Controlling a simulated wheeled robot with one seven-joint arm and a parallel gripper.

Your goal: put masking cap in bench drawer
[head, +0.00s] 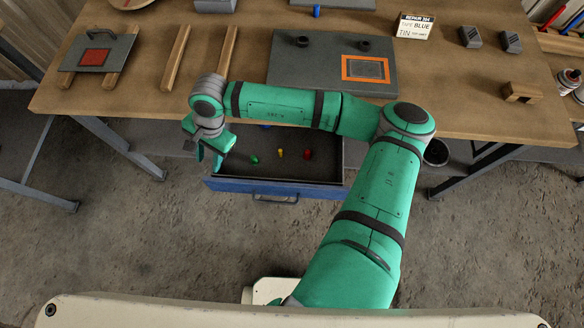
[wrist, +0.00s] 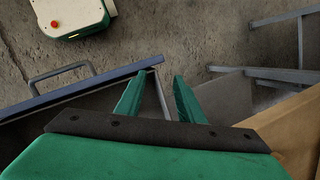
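The bench drawer (head: 275,190) is pulled open below the bench front, with a blue front and a grey handle. Inside it lie a green cap (head: 254,159), a yellow cap (head: 280,153) and a red cap (head: 307,154); a bit of blue shows further back, partly hidden by my arm. A small blue cap (head: 317,11) stands on the bench at the back. My gripper (head: 209,160) is at the drawer's left end, pointing down. In the wrist view my gripper (wrist: 153,95) is open, with nothing between its fingers, and the drawer front (wrist: 85,88) shows at left.
The bench (head: 450,90) carries a grey panel (head: 290,75) with an orange-framed window, a label card (head: 402,26), wooden rails (head: 177,57), a dark plate with a red square (head: 97,56) and grey blocks (head: 470,37). Concrete floor is clear before the drawer.

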